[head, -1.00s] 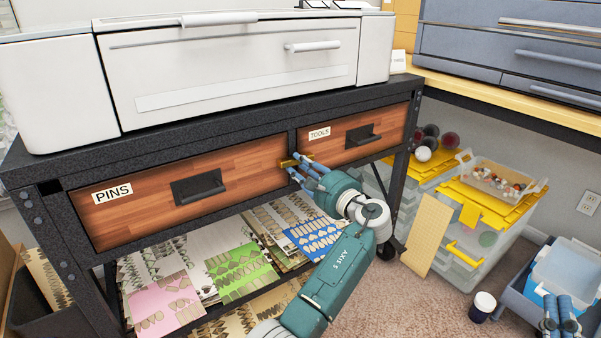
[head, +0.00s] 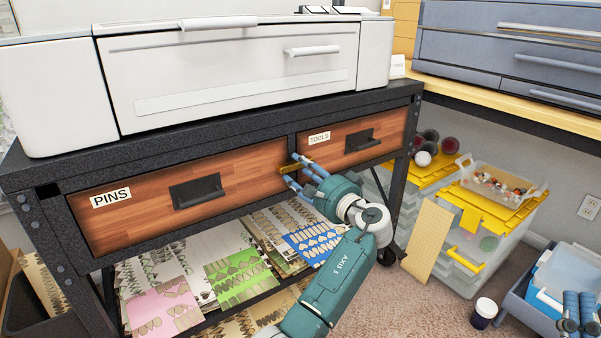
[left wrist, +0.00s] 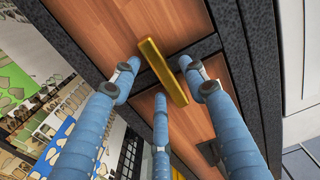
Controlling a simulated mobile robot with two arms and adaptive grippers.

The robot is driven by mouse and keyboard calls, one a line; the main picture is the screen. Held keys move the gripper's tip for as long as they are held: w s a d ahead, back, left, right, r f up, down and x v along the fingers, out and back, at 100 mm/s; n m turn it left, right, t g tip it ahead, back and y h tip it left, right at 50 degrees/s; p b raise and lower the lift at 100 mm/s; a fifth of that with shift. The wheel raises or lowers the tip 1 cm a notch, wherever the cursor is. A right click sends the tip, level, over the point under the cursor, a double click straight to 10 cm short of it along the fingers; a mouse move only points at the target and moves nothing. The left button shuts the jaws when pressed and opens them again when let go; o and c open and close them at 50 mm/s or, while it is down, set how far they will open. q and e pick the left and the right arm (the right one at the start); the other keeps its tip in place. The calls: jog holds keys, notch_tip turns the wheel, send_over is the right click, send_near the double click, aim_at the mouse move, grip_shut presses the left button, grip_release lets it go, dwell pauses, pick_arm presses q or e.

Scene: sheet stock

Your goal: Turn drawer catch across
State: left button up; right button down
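The drawer catch (head: 288,168) is a small brass bar on the dark divider between the PINS drawer (head: 140,209) and the TOOLS drawer (head: 335,148). In the left wrist view the catch (left wrist: 160,68) lies across the divider, with an end over each wooden front. My left gripper (head: 293,169) is at the catch. Its blue fingers are spread, with fingertips on both sides of the bar in the left wrist view (left wrist: 160,73); they look slightly apart from it. A third finger is below. My right gripper (head: 579,306) is at the bottom right, away from the drawers; its opening is unclear.
A white machine (head: 230,75) stands on the dark bench. Patterned sheets (head: 232,272) lie on the shelf below the drawers. Clear bins with yellow lids (head: 490,205), a tan board (head: 427,240) and a dark jar (head: 484,313) stand to the right on the carpet.

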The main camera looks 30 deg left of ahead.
pick_arm(q)
jog(key=v, duration=1.2)
